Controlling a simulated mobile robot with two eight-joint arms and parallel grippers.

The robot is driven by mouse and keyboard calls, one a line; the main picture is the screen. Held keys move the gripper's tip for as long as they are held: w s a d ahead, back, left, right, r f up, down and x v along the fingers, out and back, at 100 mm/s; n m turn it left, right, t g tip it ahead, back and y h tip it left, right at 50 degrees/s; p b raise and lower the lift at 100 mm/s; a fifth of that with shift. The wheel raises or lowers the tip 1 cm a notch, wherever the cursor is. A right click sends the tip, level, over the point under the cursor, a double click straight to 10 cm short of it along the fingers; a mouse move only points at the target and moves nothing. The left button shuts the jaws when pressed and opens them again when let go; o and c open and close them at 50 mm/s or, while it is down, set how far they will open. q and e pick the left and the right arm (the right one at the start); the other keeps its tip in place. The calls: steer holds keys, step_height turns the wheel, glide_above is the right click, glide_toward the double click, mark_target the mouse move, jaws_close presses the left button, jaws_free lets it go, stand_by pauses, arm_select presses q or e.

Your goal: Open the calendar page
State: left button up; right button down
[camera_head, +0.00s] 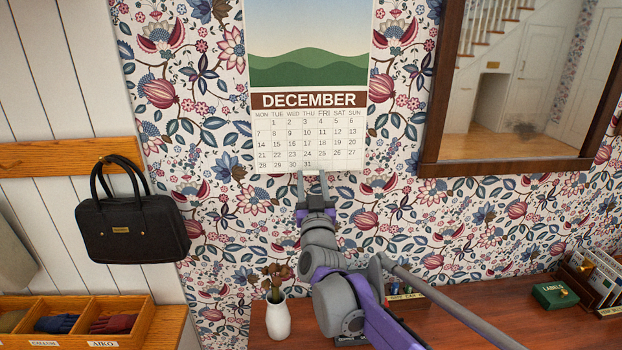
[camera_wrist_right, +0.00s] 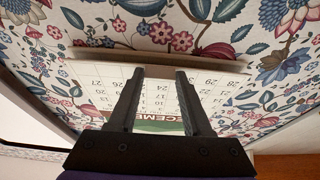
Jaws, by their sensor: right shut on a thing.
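The wall calendar (camera_head: 307,68) hangs on the flowered wall, with a green hill picture above a December page (camera_head: 285,135). The page hangs down close to the wall. My right gripper (camera_head: 312,176) reaches up from below to the middle of the page's bottom edge and is shut on it. In the right wrist view, the page (camera_wrist_right: 105,88) shows upside down, and the fingers (camera_wrist_right: 160,72) reach its bottom edge. How much of the page lies between the fingertips is hard to see. My left gripper is not in view.
A framed mirror (camera_head: 435,130) hangs to the right of the calendar. A black handbag (camera_head: 130,228) hangs at left above a wooden tray (camera_head: 140,325). A white vase (camera_head: 277,318) and a green box (camera_head: 555,294) stand on the wooden table (camera_head: 480,315) below.

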steer(key=s+r+g+b, duration=0.2)
steer(key=s+r, duration=0.3)
steer(key=s, duration=0.4)
steer(key=shift+s+r+g, duration=0.25)
steer(key=shift+r+g, duration=0.05)
steer(key=shift+g, duration=0.3)
